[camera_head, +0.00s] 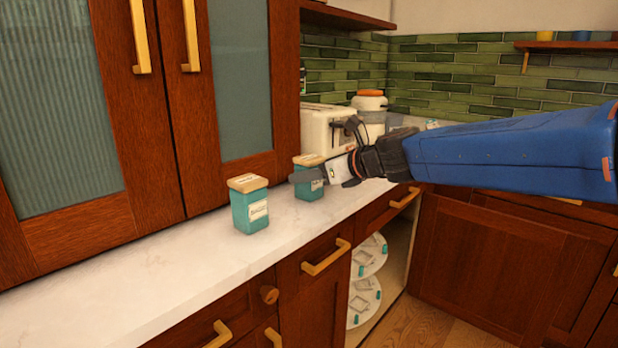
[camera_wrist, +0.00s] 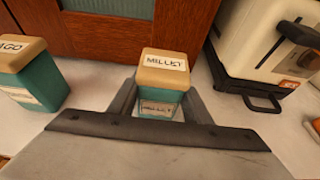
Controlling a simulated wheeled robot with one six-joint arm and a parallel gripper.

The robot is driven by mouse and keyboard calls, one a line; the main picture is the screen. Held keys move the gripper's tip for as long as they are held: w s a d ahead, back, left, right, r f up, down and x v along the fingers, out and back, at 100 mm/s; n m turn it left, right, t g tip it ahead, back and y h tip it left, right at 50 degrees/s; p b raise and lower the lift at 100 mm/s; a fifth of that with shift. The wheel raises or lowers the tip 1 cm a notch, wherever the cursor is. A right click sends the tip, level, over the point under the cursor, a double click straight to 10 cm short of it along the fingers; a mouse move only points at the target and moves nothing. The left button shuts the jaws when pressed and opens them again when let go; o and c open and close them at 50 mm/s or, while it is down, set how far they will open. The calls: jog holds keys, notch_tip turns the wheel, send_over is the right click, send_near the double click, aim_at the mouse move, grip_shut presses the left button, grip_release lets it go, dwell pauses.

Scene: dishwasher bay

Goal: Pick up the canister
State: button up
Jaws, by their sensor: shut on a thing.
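A teal canister with a tan lid labelled "MILLET" (camera_wrist: 163,75) stands upright on the white counter, between the two fingers of my gripper (camera_wrist: 157,102). My gripper is shut on it, the fingers on its left and right sides below the lid. In the head view the same canister (camera_head: 307,162) is partly hidden behind my gripper (camera_head: 310,176). A second teal canister with a tan lid (camera_head: 249,208) stands upright on the counter to the left. It shows in the wrist view too (camera_wrist: 32,80), its lid partly cut off and reading "AGO".
A cream toaster (camera_head: 325,130) stands just right of the held canister, close to my gripper. Wooden cabinet doors (camera_head: 235,80) rise behind the canisters. The front left counter (camera_head: 150,285) is clear. Below, an open corner cabinet shows round white shelves (camera_head: 365,300).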

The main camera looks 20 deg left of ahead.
aim_at(313, 158)
jog(key=shift+r, duration=0.1)
